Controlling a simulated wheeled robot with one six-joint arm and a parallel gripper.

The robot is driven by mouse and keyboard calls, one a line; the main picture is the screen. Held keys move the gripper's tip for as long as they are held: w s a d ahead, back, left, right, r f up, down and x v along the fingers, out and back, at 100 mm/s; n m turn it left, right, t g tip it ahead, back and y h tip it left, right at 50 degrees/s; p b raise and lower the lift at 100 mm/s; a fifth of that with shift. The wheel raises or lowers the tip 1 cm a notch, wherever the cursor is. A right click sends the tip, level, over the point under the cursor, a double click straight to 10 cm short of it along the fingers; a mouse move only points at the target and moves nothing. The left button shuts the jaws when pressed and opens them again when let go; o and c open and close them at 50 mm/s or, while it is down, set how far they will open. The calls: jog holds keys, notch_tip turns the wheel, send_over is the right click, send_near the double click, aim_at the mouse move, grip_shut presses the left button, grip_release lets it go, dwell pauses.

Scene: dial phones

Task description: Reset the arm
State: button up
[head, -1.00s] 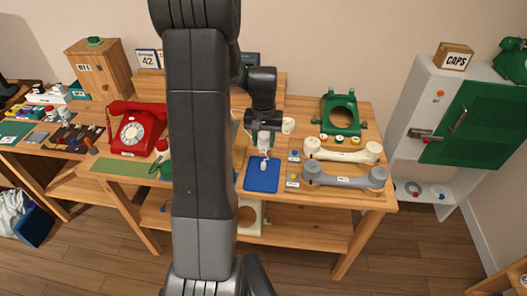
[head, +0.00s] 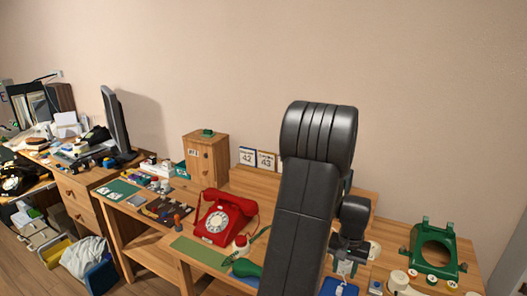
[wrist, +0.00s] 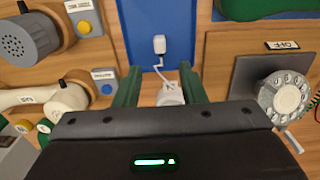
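My arm crosses the right half of the head view, and my gripper (head: 345,268) hangs over the work table near the blue mat (head: 338,287). In the wrist view my gripper (wrist: 160,88) has its two green fingers spread apart. A white round piece with a cord (wrist: 170,95) shows between the fingers, with a gap beside it; it is partly hidden by the gripper body. The cord runs to a small white plug (wrist: 159,45) on the blue mat.
A red dial phone (head: 225,218) stands left of my arm, a green phone shell (head: 434,250) to the right. The wrist view shows a grey handset (wrist: 30,38), a cream handset (wrist: 35,97) and a grey dial (wrist: 283,97) close by. A wooden cabinet (head: 206,158) stands behind.

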aim_at(340, 287)
notch_tip(340, 287, down, 7)
jog(key=shift+f, duration=0.2)
jog(key=shift+w+r, duration=0.1)
jog(key=shift+r, duration=1.05)
jog(key=shift+f, duration=0.1)
